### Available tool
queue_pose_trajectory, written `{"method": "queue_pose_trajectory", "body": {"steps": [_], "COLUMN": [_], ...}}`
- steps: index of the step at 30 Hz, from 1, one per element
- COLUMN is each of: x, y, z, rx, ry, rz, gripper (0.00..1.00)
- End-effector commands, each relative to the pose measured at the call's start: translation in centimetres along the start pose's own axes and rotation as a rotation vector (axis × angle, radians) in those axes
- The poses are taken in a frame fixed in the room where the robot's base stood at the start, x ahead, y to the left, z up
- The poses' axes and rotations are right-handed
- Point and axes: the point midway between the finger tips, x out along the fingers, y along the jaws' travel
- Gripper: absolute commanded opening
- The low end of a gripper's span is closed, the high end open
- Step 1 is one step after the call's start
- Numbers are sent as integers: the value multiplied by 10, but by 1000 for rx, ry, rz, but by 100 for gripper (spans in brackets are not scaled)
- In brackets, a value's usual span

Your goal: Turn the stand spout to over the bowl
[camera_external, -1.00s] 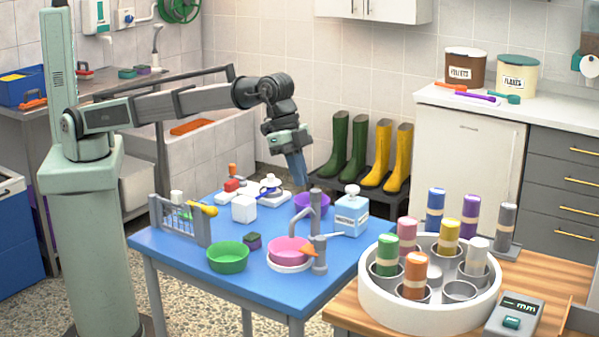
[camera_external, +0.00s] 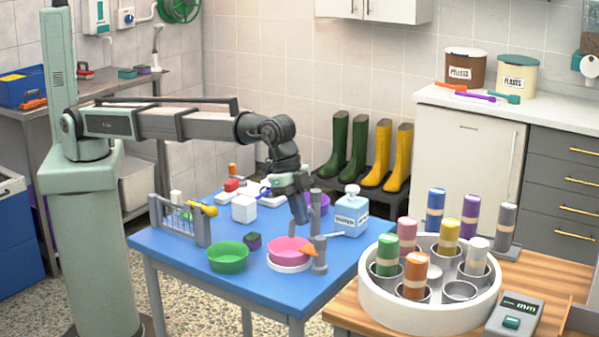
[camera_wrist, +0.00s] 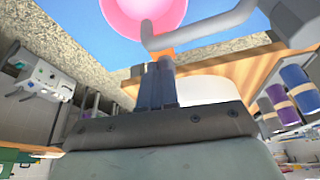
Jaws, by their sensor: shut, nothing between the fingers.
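The grey stand (camera_external: 316,222) is an upright post near the right edge of the blue table, with a curved grey spout reaching left. In the wrist view the spout (camera_wrist: 195,38) bends from the thick post at right to an end at the pink bowl's near edge. The pink bowl (camera_external: 289,246) sits on a white dish; it also shows in the wrist view (camera_wrist: 150,8). My gripper (camera_external: 300,214) is shut and empty, pointing down just left of the post, covering part of the spout. I cannot tell whether it touches the spout.
A blue pump bottle (camera_external: 351,214) stands close on the right. A wire rack (camera_external: 180,221) is at the left. An orange piece (camera_external: 308,250) lies against the pink bowl.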

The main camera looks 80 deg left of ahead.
Motion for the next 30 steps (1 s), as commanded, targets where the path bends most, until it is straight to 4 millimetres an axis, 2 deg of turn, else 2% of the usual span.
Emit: {"method": "queue_pose_trajectory", "body": {"steps": [4,16,22,30], "x": [-2,-2,-7,-6], "y": [0,0,2,2], "z": [8,10,28,31], "rx": [0,0,0,0], "ry": [0,0,-1,-7], "rz": [0,0,0,0], "gripper": [0,0,0,0]}}
